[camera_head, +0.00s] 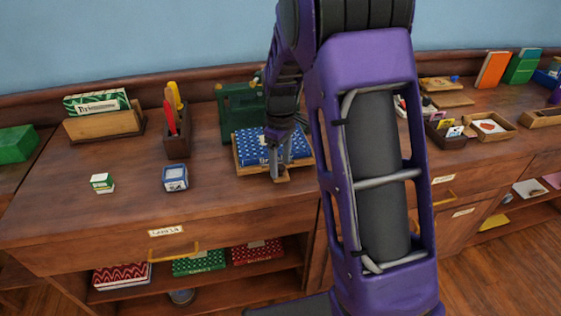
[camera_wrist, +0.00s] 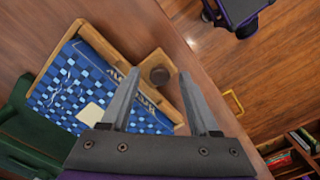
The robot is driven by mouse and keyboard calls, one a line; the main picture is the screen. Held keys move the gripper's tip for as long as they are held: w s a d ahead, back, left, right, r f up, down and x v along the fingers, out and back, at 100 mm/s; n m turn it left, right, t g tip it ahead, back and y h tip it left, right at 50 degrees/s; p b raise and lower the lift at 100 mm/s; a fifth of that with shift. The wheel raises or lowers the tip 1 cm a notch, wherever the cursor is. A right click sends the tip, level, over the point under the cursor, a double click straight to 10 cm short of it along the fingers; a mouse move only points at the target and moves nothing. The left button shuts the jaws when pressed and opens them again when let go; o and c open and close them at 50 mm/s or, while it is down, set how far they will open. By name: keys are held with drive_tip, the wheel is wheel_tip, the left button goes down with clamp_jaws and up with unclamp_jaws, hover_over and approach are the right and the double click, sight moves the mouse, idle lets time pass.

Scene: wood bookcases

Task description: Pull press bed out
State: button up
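The press bed is a shallow wooden tray (camera_head: 243,168) with a blue patterned sheet or book (camera_head: 256,146) on it, in front of the green press (camera_head: 238,108) on the wooden counter. My gripper (camera_head: 277,172) points down at the tab.
A blue box (camera_head: 175,178) and a small green-white box (camera_head: 102,182) stand left on the counter. A tool holder (camera_head: 177,145) and card rack (camera_head: 105,124) stand behind them. Small trays (camera_head: 490,127) lie at the right. The counter's front edge is close to the tray.

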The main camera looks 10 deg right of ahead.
wheel_tip(320, 180, up, 18)
drive_tip(key=p, duration=0.3)
drive_tip(key=shift+f, duration=0.25)
